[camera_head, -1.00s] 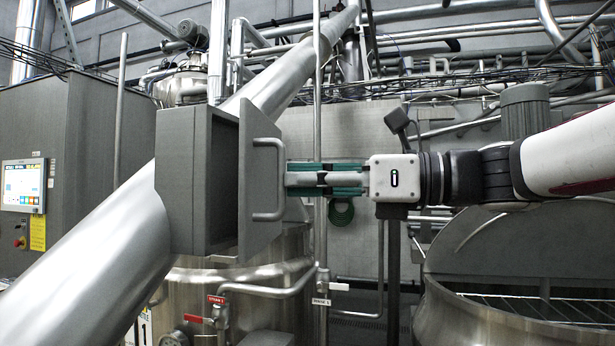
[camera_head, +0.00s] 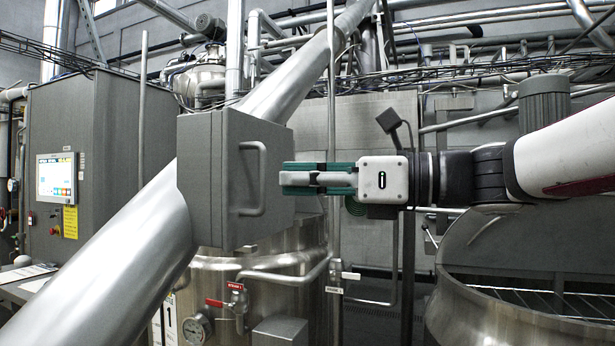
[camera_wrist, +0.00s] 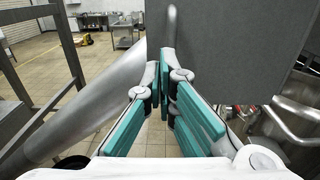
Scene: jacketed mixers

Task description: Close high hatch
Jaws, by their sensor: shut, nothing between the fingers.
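The high hatch is a grey box on a slanted steel pipe (camera_head: 130,270), left of the middle in the head view. Its door (camera_head: 225,190) with a bar handle (camera_head: 258,180) now lies against the box front, with no clear gap showing. My gripper (camera_head: 284,180) is shut and empty, its green-padded fingertips pointing left at the door, just right of the handle. Whether they touch the door cannot be told. In the wrist view the grey door (camera_wrist: 225,50) fills the upper right, close beside my shut fingers (camera_wrist: 165,60).
A steel tank with valves (camera_head: 300,265) stands below the hatch. An open round mixer (camera_head: 510,310) is at the lower right. A control cabinet with a screen (camera_head: 56,178) stands at the left. A tiled floor (camera_wrist: 45,60) shows in the wrist view.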

